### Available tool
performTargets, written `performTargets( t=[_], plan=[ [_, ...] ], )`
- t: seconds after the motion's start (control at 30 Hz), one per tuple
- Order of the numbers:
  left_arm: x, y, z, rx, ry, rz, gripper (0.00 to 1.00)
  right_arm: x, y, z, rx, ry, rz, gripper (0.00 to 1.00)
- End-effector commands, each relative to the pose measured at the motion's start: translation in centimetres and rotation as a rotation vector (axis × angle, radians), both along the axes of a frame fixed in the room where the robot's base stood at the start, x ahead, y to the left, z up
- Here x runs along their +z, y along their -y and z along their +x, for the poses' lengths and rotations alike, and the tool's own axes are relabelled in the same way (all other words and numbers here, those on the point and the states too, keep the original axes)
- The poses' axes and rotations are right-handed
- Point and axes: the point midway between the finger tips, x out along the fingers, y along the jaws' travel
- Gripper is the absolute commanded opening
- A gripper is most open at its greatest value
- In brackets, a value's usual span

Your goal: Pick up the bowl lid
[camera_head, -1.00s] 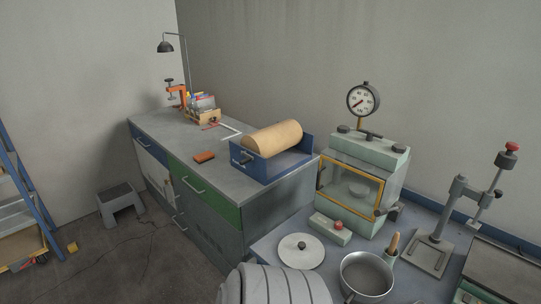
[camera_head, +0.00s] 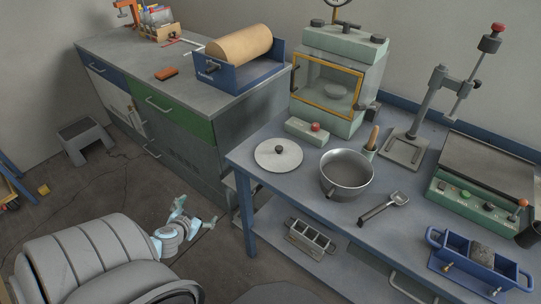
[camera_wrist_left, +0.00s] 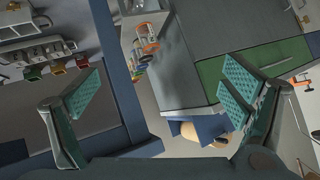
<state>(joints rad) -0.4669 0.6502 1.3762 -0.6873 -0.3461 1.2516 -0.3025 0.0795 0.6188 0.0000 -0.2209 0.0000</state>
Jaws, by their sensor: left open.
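The bowl lid (camera_head: 266,157), a flat pale round disc with a dark knob, lies on the blue-grey bench near its left end. A metal bowl (camera_head: 346,172) stands uncovered just to its right. My left gripper (camera_head: 193,213) is open and empty. It is left of the bench and nearer to me than the lid, apart from it, over the floor. In the left wrist view its two teal-padded fingers (camera_wrist_left: 165,92) are spread wide with nothing between them. The lid is not recognisable there. My right gripper is in neither current view.
A spatula (camera_head: 384,206) lies right of the bowl. The green-framed chamber (camera_head: 340,80) stands at the back. The bench's front left edge (camera_head: 243,176) lies between gripper and lid.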

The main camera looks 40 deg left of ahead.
Motion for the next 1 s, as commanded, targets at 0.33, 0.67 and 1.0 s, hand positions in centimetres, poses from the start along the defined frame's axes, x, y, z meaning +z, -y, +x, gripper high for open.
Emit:
performTargets(
  t=[0.33,0.67,1.0],
  plan=[
    [16.5,10.8,13.6,-0.374,0.570,-0.228,0.95,-7.4,0.0,0.1,0.000,0.002,0.000,0.00],
    [16.7,10.7,20.7,-0.370,0.582,-0.236,0.95,-2.3,0.1,0.3,0.001,0.005,-0.002,0.00],
    [14.6,11.3,25.8,-0.372,0.572,-0.234,0.95,-3.4,0.1,0.3,0.000,0.005,-0.002,0.00]
  ],
)
